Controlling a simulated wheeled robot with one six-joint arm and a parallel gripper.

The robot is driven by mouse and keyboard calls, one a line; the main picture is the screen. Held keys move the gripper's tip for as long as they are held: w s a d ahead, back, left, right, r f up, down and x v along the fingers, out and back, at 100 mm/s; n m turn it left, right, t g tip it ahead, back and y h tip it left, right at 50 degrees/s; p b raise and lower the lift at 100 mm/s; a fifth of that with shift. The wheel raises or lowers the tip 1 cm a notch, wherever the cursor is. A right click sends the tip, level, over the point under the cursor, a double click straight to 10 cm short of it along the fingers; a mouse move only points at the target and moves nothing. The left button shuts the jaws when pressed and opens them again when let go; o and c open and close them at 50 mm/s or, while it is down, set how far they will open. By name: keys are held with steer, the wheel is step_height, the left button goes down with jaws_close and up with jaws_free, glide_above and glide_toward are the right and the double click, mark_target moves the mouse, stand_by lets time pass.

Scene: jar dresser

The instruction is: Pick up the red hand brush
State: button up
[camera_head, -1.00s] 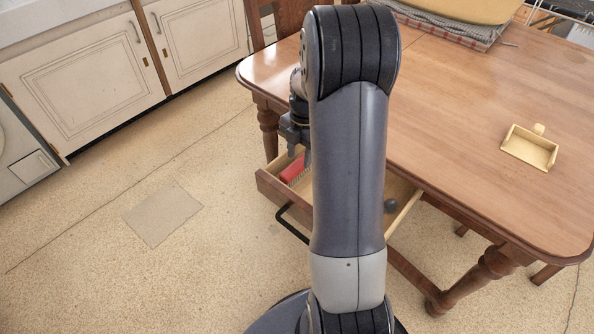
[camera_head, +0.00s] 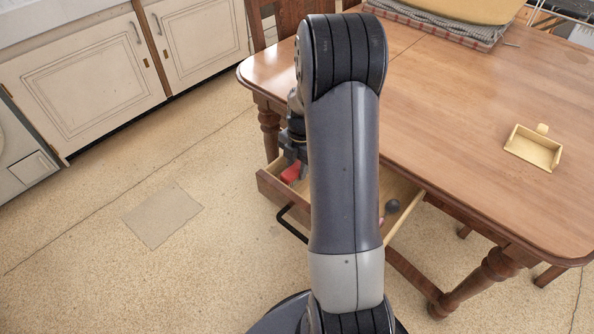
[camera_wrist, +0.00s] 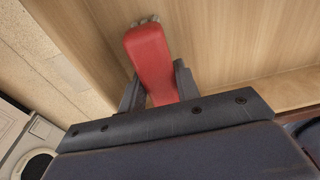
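The red hand brush (camera_wrist: 152,60) is inside the open wooden drawer (camera_head: 269,187) under the table. In the head view only a small red part of the brush (camera_head: 290,174) shows, below my gripper. My gripper (camera_wrist: 160,88) is down at the drawer, with one finger on each side of the brush's red body. The fingers are apart and look close against its sides; I cannot tell whether they press on it. The brush's near end is hidden behind the gripper's body. In the head view my gripper (camera_head: 293,165) is partly hidden by my arm.
The drawer's wooden walls are close around the gripper. The table (camera_head: 450,130) carries a small yellow dustpan-like tray (camera_head: 533,150) and a folded cloth (camera_head: 440,27) at the back. A dark round ball (camera_head: 392,206) is in the drawer's right part.

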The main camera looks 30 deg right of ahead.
mark_target(297, 166)
steer(key=shift+c, duration=1.1)
step_height(297, 166, up, 10)
steer(key=shift+r+p, duration=0.1)
steer(key=shift+p, duration=0.8)
steer(key=o, duration=0.5)
steer(key=shift+c, duration=0.2)
steer(key=c, duration=0.4)
steer(key=shift+o, duration=0.2)
